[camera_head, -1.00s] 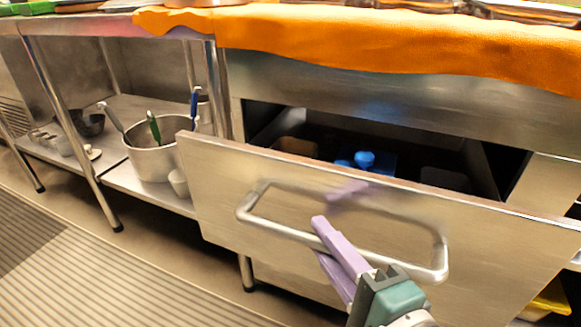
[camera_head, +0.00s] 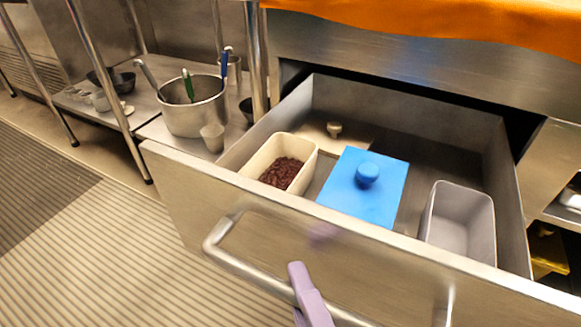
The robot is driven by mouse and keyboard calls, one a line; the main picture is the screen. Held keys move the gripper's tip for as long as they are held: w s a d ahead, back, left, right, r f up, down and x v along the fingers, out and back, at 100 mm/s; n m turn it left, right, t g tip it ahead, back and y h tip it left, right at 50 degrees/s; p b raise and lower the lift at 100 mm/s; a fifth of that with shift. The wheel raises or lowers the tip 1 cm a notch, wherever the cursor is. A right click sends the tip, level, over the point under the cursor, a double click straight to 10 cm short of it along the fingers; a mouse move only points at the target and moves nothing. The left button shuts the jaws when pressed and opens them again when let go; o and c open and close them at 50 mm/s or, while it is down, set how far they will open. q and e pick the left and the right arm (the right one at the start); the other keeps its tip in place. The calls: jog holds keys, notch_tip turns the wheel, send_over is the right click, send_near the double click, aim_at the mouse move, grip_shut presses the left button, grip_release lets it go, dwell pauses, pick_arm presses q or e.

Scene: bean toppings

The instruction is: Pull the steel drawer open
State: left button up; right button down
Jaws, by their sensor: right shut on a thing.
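The steel drawer (camera_head: 190,187) stands well open, and its inside shows from above. Its bar handle (camera_head: 240,262) runs across the front panel near the bottom of the head view. My right gripper (camera_head: 301,290) has purple fingers and is shut on the handle; the rest of that arm is below the picture. Inside the drawer are a cream container with dark red beans (camera_head: 284,172), a blue lid with a round knob (camera_head: 372,190) and an empty grey container (camera_head: 459,220). My left gripper is not in view.
A steel pot (camera_head: 195,108) with utensils stands on the low shelf to the left, with small cups beside it. An orange cloth (camera_head: 440,22) hangs over the counter edge above the drawer. The striped floor mat (camera_head: 110,250) at front left is clear.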

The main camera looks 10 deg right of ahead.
jog(key=c, duration=0.8)
grip_release()
jog(key=shift+o, duration=0.2)
jog(key=p+v, duration=0.1)
jog(key=v, duration=0.9)
jog(key=shift+p, duration=0.4)
